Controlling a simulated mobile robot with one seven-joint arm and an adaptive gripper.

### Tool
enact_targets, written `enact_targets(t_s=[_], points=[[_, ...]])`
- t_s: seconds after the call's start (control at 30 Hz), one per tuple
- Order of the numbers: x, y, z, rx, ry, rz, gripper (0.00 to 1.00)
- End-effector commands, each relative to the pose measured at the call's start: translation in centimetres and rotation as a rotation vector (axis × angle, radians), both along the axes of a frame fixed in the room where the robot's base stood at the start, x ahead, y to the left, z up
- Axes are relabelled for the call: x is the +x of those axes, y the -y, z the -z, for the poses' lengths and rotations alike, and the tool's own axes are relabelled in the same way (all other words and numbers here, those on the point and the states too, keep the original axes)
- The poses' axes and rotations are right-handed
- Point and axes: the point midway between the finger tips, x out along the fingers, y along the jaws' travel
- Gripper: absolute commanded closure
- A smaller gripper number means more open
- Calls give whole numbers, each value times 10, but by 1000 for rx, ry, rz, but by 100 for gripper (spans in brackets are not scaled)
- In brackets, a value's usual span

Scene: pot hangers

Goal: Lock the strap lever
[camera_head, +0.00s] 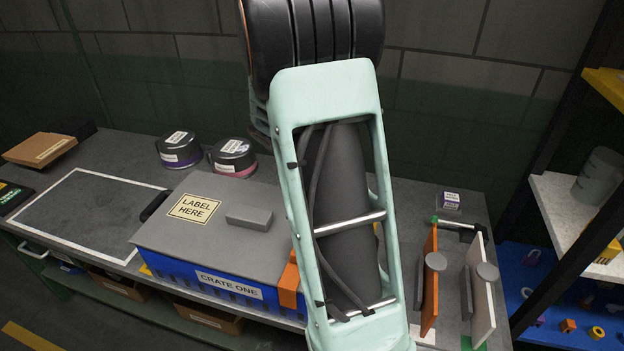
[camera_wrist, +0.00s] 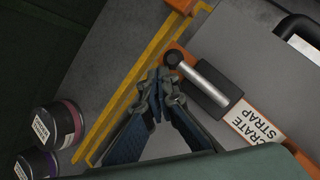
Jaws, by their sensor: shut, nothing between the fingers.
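The blue crate (camera_head: 205,283), labelled CRATE ONE, stands on the bench with a grey lid (camera_head: 180,236). Its orange strap (camera_head: 289,290) shows just left of my arm in the head view. My arm hides the gripper and lever in the head view.
A yellow frame edge (camera_wrist: 128,98) runs past my fingers. Two round tins (camera_head: 179,149) stand behind the crate. An orange panel (camera_head: 429,283) and a white panel (camera_head: 483,290) stand upright to the right. The outlined bench area (camera_head: 85,215) at left is clear.

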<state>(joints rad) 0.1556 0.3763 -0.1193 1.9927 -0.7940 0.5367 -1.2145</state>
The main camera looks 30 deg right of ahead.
Motion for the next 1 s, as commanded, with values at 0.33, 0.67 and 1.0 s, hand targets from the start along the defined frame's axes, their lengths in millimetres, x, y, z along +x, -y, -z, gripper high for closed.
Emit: enact_targets(t_s=[0.33,0.67,1.0], points=[[-2,-3,-1,0,0,-1,100],[-11,-12,-2,0,0,0,100],[-10,-14,-3,0,1,0,100]])
